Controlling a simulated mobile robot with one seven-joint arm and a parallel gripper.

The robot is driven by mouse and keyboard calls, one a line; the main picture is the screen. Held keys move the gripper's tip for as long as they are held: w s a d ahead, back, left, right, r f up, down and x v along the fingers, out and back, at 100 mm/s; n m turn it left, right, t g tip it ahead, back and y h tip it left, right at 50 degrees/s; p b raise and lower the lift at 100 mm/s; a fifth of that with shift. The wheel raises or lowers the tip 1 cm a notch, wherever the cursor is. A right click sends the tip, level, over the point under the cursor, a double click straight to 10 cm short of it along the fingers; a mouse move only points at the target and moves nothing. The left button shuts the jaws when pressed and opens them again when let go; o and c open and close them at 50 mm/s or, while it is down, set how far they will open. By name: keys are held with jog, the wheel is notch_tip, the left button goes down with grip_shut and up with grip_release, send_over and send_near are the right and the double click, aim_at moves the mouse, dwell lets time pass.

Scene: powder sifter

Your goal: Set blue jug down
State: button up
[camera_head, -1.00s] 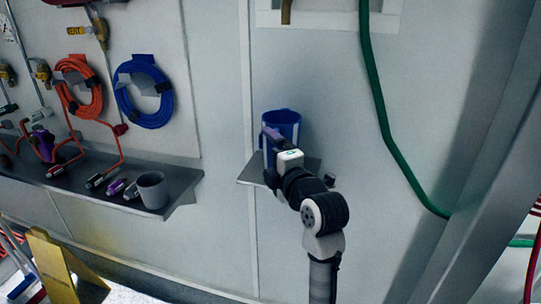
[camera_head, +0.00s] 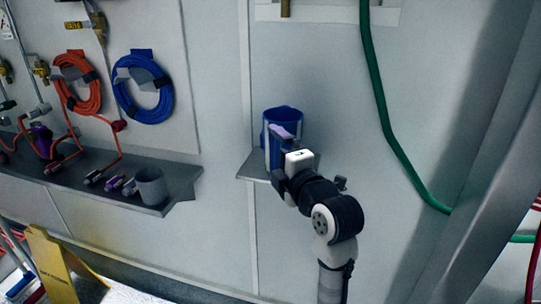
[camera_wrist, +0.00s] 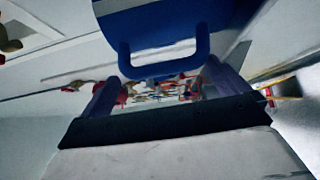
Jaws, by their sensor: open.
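The blue jug (camera_head: 288,116) stands upright on a small grey shelf (camera_head: 250,166) on the wall in the head view. The jug also fills the top of the wrist view (camera_wrist: 160,18), with its blue handle (camera_wrist: 165,70) pointing toward my gripper. My gripper (camera_head: 280,132) is in front of the jug and hides part of it. In the wrist view my gripper's fingers (camera_wrist: 165,88) are spread wide, one on each side of the handle's end, with gaps between them and the handle. The jug's base is partly hidden by my gripper.
A longer dark shelf (camera_head: 90,178) at left holds a grey mug (camera_head: 151,186) and small fittings. Coiled orange (camera_head: 77,84) and blue (camera_head: 143,86) hoses hang above it. A green hose (camera_head: 385,120) hangs to the right. A yellow sign (camera_head: 50,265) stands lower left.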

jog(key=b+v, duration=0.2)
jog(key=v, duration=0.6)
jog(key=shift+s, duration=0.35)
jog(key=shift+d, duration=0.1)
